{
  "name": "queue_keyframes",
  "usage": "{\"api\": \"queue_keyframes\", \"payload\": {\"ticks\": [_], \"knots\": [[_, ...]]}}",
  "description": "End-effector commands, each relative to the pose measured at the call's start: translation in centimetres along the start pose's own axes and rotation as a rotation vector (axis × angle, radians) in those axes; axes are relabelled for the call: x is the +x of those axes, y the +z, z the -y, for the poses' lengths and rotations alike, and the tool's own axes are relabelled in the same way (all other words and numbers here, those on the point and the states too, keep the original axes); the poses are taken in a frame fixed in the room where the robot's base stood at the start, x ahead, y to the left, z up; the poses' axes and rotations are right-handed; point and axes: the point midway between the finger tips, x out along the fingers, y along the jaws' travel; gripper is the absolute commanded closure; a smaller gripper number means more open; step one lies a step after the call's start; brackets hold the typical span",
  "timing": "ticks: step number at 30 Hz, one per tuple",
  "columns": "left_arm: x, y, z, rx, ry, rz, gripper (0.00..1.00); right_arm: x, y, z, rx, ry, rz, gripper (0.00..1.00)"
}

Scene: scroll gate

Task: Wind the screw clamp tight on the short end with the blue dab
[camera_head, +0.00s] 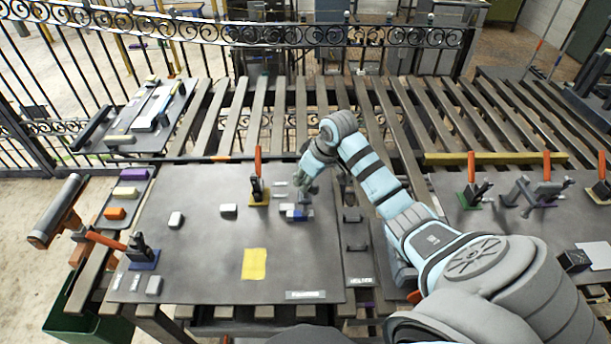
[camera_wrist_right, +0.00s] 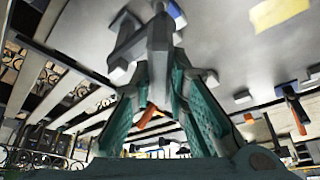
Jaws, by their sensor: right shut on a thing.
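My right gripper (camera_head: 305,184) reaches over the middle mat from the right. In the right wrist view its teal-padded fingers (camera_wrist_right: 160,95) are shut on a grey piece with jutting arms, which looks like the screw clamp (camera_wrist_right: 150,48). A small block with a blue dab (camera_head: 298,212) lies on the mat just below the gripper in the head view. A blue patch also shows at the top of the right wrist view (camera_wrist_right: 175,10), close to the held clamp. Whether the clamp touches the block I cannot tell. My left gripper is not in view.
An orange-handled toggle clamp (camera_head: 258,190) stands just left of the gripper. Another (camera_head: 142,254) stands at the mat's left. A yellow patch (camera_head: 254,264) and small grey blocks lie on the mat (camera_head: 200,270). More clamps (camera_head: 473,192) stand on the right table.

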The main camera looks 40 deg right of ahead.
Motion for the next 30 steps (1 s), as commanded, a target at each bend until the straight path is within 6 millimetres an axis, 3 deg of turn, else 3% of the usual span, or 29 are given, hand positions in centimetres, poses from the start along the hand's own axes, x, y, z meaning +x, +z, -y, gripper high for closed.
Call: {"api": "queue_keyframes", "payload": {"ticks": [30], "knots": [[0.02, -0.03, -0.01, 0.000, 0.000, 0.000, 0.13, -0.05, -0.19, 0.03, 0.887, 0.365, -0.005, 1.00]]}}
